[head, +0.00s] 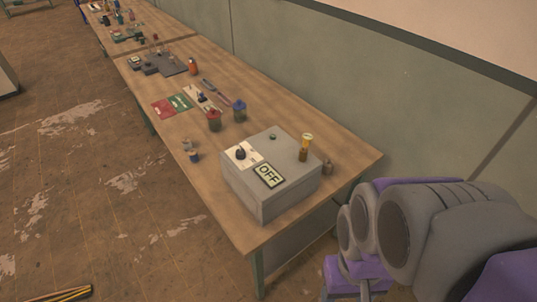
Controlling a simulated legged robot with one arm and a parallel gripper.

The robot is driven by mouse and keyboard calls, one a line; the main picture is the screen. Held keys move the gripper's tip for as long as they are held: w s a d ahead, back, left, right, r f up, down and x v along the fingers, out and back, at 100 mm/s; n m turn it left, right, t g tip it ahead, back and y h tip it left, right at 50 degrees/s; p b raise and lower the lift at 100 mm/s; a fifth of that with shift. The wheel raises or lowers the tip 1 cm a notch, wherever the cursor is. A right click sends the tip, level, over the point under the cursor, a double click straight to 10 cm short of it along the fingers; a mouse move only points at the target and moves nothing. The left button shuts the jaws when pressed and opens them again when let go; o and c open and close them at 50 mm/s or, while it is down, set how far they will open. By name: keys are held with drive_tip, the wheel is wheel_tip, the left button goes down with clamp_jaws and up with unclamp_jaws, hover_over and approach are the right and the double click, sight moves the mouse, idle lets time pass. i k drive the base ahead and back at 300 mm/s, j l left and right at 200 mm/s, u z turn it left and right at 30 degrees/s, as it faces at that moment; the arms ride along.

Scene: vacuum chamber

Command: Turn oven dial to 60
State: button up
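A grey box (268,200) stands on the near end of the wooden workbench; it appears to be the oven. A small dark dial (241,153) sits on a white plate on the left of its top. The dial's setting is too small to read. A label (268,175) in front of the dial reads OFF. My grey and purple arm is at the lower right, apart from the box and to its right. My gripper cannot be made out in this view.
The workbench (345,158) runs along a grey-green wall. Floor (110,215) left of the bench is largely open, with pale worn patches.

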sight(241, 153)
drive_tip(key=i+j+z, duration=0.1)
drive_tip(key=i+j, duration=0.15)
drive_tip(key=i+j+z, duration=0.1)
drive_tip(key=j, duration=0.4)
drive_tip(key=i+j+z, duration=0.1)
drive_tip(key=i+j, duration=0.2)
drive_tip(key=j, duration=0.1)
